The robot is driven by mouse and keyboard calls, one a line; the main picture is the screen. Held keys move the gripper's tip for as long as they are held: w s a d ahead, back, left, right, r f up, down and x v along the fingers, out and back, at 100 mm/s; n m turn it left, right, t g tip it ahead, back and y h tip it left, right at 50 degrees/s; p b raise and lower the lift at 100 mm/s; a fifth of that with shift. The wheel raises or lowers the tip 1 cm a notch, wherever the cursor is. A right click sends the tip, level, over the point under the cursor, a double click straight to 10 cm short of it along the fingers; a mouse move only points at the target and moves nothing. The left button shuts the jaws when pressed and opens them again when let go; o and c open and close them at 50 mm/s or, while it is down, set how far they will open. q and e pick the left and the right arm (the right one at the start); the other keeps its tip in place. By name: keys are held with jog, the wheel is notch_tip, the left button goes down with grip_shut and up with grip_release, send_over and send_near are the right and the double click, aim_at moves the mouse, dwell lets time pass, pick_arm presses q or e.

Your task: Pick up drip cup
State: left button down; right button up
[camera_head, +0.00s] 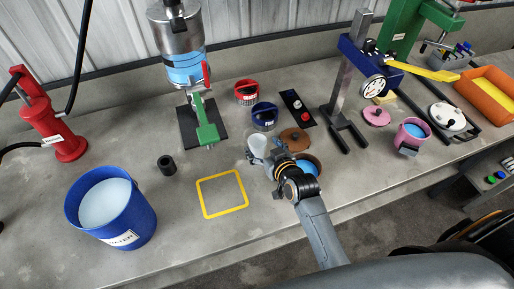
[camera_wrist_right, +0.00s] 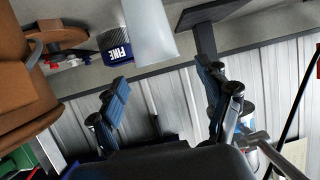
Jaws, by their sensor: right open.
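A pale, whitish cup (camera_head: 257,145), which looks like the drip cup, stands on the grey bench just beyond my right gripper (camera_head: 264,158). In the right wrist view the cup (camera_wrist_right: 150,32) shows at the top, ahead of the fingers and between them sideways. My right gripper (camera_wrist_right: 165,88) is open with blue-padded fingers apart and nothing between the pads. I cannot tell whether a finger touches the cup. My left gripper is not in view.
A brown pot (camera_head: 318,163) stands close right of my gripper, partly hidden by it. A brown lid (camera_head: 295,137) and blue FINE cup (camera_head: 264,117) lie beyond. A yellow square outline (camera_head: 222,212) marks clear bench at left; a blue bucket (camera_head: 140,218) stands farther left.

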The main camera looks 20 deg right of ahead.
aim_at(254, 137)
jog(key=shift+p+x, duration=0.4)
jog(key=shift+x, duration=1.75)
jog(key=shift+w+d+f, duration=0.1)
jog(key=shift+w+f, duration=0.2)
jog(key=shift+f, duration=0.05)
jog(key=shift+w+f, duration=0.1)
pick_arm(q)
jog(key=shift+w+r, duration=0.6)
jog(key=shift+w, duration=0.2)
pick_arm(e)
jog(key=c, duration=1)
